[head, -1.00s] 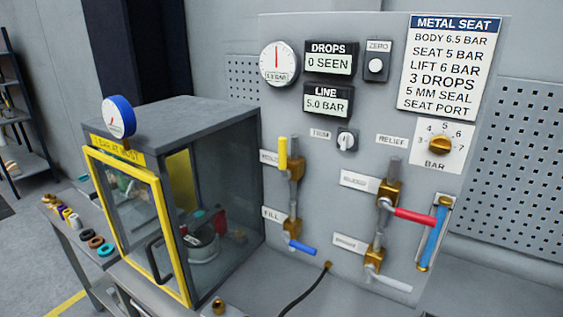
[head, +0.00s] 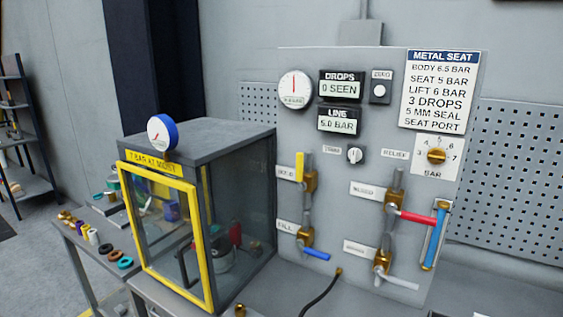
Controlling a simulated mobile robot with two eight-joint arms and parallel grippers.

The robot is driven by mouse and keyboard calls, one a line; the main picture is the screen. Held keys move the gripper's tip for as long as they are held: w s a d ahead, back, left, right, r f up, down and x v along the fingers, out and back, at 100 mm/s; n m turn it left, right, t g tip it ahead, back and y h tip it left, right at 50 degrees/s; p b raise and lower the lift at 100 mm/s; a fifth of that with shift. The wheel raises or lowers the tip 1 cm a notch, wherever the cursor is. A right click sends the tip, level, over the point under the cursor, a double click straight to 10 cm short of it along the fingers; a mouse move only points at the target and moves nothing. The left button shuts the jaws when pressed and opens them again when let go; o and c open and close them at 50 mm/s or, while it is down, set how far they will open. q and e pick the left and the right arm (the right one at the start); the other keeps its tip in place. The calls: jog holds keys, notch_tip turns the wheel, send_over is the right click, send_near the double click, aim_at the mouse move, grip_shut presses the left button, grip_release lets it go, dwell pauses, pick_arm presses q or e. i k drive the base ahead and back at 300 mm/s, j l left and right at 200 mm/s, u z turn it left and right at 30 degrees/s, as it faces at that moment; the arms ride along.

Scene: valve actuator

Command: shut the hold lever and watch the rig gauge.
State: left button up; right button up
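The hold lever (head: 299,167) is yellow and stands upright along its brass valve on the grey panel, beside a partly blurred label. A round white gauge (head: 294,89) with a red needle pointing up sits at the panel's upper left; its small readout is too blurred to read surely. A blue-rimmed gauge (head: 161,132) stands on the yellow-framed cabinet. I cannot tell from labels which is the rig gauge. The line display (head: 339,121) reads 5.0 BAR and the drops display (head: 341,87) reads 0 SEEN. Neither of my grippers is in view.
The blue fill lever (head: 316,254) points right and slightly down. A red lever (head: 417,217) and a pale lever (head: 402,282) also stick out rightward. The glazed cabinet (head: 160,235) stands left of the panel, its yellow-framed door shut. A black hose (head: 322,292) runs below the levers.

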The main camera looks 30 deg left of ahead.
aim_at(301, 185)
jog(key=k+u, duration=0.1)
jog(key=u, duration=0.65)
jog(key=k+j+u, duration=0.1)
jog(key=u, duration=0.25)
